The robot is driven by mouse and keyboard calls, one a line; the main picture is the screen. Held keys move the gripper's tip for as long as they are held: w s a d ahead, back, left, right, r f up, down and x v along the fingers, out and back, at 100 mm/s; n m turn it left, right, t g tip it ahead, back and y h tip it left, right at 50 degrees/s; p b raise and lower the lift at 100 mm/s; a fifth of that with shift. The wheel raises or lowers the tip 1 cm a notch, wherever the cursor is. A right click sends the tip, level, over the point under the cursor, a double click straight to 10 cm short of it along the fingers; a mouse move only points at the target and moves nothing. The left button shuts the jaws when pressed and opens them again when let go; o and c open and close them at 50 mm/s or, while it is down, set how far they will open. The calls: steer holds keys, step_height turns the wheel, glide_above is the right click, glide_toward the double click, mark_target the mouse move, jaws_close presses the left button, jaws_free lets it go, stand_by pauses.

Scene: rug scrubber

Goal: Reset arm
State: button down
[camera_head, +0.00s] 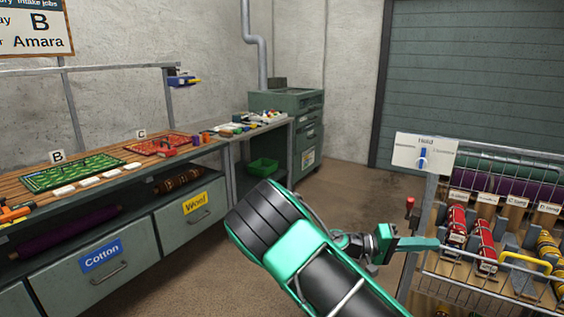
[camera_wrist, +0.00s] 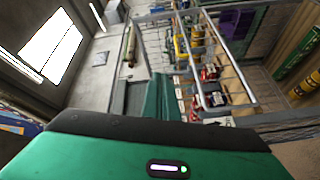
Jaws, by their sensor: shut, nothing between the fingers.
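My arm reaches up from the bottom centre of the head view. Its green and black links bend right to my gripper (camera_head: 432,243), which is shut and empty. The gripper points right, at the left edge of a wire rack (camera_head: 455,290); I cannot tell whether it touches the rack. In the wrist view the green fingers of my gripper (camera_wrist: 160,97) are together, with the rack's metal rails beyond them and to the right.
A workbench (camera_head: 125,162) with green and red rugs and drawers stands left. A green cabinet (camera_head: 290,100) stands behind. Bare floor (camera_head: 345,180) lies between.

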steer(key=s+d+f+m+g+y, duration=0.1)
steer(key=s+d+g+y, duration=0.1)
steer(key=s+d+y, duration=0.4)
steer(key=s+d+f+m+g+y, duration=0.15)
steer(key=s+d+y, duration=0.25)
steer(key=s, duration=0.4)
steer(key=s+a+r+t+y, duration=0.1)
steer(key=s+a+r+y, duration=0.1)
steer(key=s, duration=0.4)
steer(key=s+a+r+t+y, duration=0.2)
steer(key=s+a+y, duration=0.1)
steer(key=s, duration=0.3)
steer(key=s+a+r+t+y, duration=0.1)
steer(key=s+a+r+y, duration=0.1)
steer(key=s, duration=0.4)
steer(key=shift+s+a+r+y, duration=0.25)
steer(key=shift+s+a+y, duration=0.15)
steer(key=shift+a+y, duration=0.35)
steer(key=shift+t, duration=0.25)
steer(key=shift+w+f, duration=0.25)
steer(key=shift+w, duration=0.4)
